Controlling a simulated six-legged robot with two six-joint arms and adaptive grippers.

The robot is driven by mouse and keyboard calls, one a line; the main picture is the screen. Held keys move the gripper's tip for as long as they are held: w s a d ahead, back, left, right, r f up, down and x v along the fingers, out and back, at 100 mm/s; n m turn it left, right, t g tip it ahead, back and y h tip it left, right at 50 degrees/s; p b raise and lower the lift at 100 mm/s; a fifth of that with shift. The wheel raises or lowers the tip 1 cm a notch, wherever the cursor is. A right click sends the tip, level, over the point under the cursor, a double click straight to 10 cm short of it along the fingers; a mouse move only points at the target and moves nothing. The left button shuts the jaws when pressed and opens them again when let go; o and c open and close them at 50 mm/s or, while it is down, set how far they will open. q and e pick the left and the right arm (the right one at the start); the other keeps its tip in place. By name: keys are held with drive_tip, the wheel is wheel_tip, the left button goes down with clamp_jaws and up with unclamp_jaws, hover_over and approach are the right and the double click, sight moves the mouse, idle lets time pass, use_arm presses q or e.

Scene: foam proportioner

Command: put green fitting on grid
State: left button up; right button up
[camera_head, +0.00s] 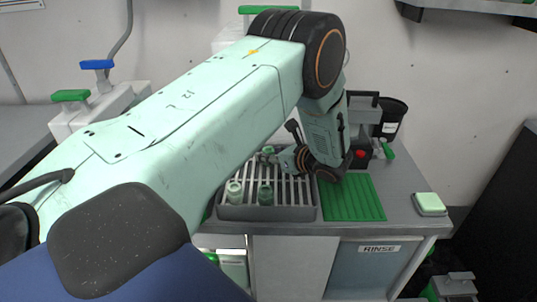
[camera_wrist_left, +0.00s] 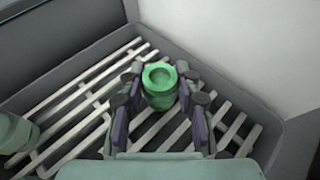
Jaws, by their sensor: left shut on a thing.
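My left gripper (camera_head: 277,155) reaches over the back of the grey slatted grid tray (camera_head: 292,212). It is shut on a green fitting (camera_wrist_left: 160,84), a short round piece with a hollow top. The fitting stands about upright between the fingers over the slats, near a tray corner in the left wrist view. It also shows small at the fingertips in the head view (camera_head: 268,150). I cannot tell whether its base touches the slats. My right gripper is not in view.
A green ribbed mat (camera_head: 352,198) lies right of the tray. A black container (camera_head: 392,115) stands behind, and a pale green pad (camera_head: 430,203) lies at the right edge.

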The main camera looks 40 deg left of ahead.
use_arm(q)
drive_tip(key=shift+f, duration=0.1)
drive_tip(key=o, duration=1)
drive_tip(key=shift+c, duration=0.2)
drive_tip(key=shift+r, duration=0.25)
drive_tip(key=v, duration=1.2)
